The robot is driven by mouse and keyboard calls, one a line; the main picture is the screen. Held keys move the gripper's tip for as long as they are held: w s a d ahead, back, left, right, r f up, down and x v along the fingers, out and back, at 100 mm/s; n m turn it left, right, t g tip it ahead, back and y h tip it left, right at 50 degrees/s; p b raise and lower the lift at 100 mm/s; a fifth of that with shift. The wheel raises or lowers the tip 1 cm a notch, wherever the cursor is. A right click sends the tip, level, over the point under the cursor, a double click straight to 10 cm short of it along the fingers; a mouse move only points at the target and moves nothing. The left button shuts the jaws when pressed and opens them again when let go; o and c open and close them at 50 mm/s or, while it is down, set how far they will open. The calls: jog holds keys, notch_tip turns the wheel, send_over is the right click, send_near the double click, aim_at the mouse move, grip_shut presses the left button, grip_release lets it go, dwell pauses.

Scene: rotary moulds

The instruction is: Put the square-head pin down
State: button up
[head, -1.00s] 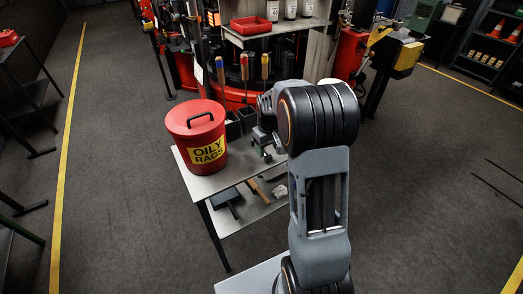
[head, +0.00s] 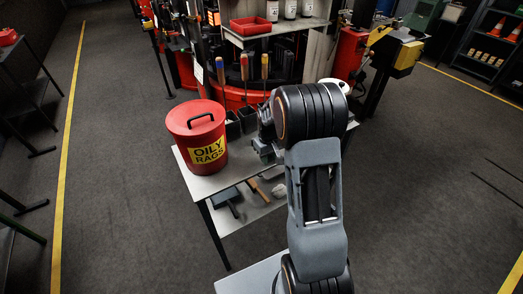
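My gripper (head: 264,152) is low over the right part of the steel table (head: 208,186), right of the red oily-rags can. My own arm covers much of it, and it is too small and dark to tell whether its fingers are open or shut. I cannot make out the square-head pin in this view; it may be hidden by the gripper or arm.
The red oily-rags can (head: 198,137) stands on the table's left part. Dark open bins (head: 240,122) are behind the gripper, with upright handled tools (head: 244,68) beyond. A lower shelf holds a wooden-handled brush (head: 257,190). A red tray (head: 250,26) sits higher up.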

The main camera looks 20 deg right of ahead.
grip_shut()
